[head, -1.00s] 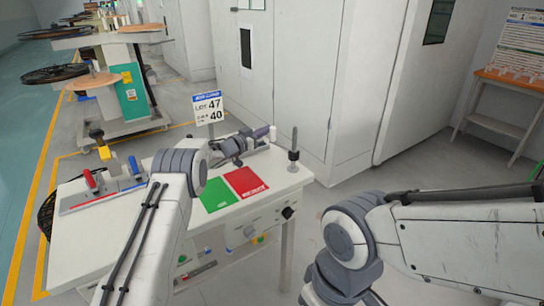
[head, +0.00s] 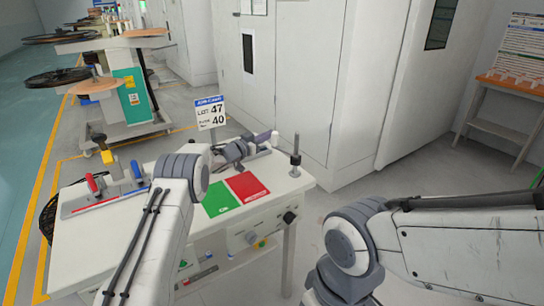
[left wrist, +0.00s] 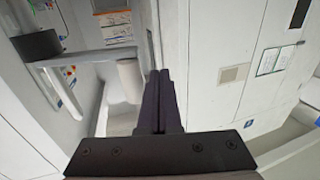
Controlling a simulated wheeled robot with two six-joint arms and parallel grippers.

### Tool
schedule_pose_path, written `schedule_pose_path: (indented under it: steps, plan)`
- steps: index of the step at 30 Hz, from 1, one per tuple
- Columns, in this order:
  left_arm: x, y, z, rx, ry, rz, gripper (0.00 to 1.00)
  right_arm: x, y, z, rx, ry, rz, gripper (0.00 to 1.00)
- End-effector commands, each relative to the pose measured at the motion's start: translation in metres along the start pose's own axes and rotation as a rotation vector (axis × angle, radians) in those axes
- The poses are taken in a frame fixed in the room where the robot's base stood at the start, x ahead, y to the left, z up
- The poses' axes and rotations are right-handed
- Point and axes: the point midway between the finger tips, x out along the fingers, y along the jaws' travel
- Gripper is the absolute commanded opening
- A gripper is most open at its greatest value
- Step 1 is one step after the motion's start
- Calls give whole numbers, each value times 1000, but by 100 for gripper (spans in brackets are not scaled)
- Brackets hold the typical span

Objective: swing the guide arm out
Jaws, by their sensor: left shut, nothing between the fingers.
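My left gripper (head: 264,138) is over the far right part of the white station table, its fingers pointing right. In the left wrist view its dark fingers (left wrist: 161,90) are pressed together with nothing between them. A white roller (head: 275,138) stands just beyond the fingertips; in the left wrist view this roller (left wrist: 130,80) is left of the fingers. A pale bar (left wrist: 85,57), which looks like the guide arm, runs from a black hub (left wrist: 37,45) toward the roller. Contact between fingers and roller is unclear. A dark-collared post (head: 296,158) rises at the table's right corner. My right gripper is out of view.
The station table (head: 150,238) holds a green pad (head: 218,199), a red pad (head: 248,187), a lot sign (head: 210,112) and a red-handled fixture (head: 92,183) at left. White cabinets (head: 290,80) stand behind.

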Motion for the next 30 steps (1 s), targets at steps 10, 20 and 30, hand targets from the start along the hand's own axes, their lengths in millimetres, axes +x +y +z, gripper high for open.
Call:
schedule_pose_path:
  steps: [10, 20, 30]
  plan:
    - [-44, -33, 1, -1, 0, 4, 0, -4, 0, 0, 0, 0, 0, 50]
    - [-92, -64, 0, 0, 0, 10, 0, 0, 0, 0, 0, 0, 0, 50]
    - [-103, -71, 0, 0, 0, 12, 0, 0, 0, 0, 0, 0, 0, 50]
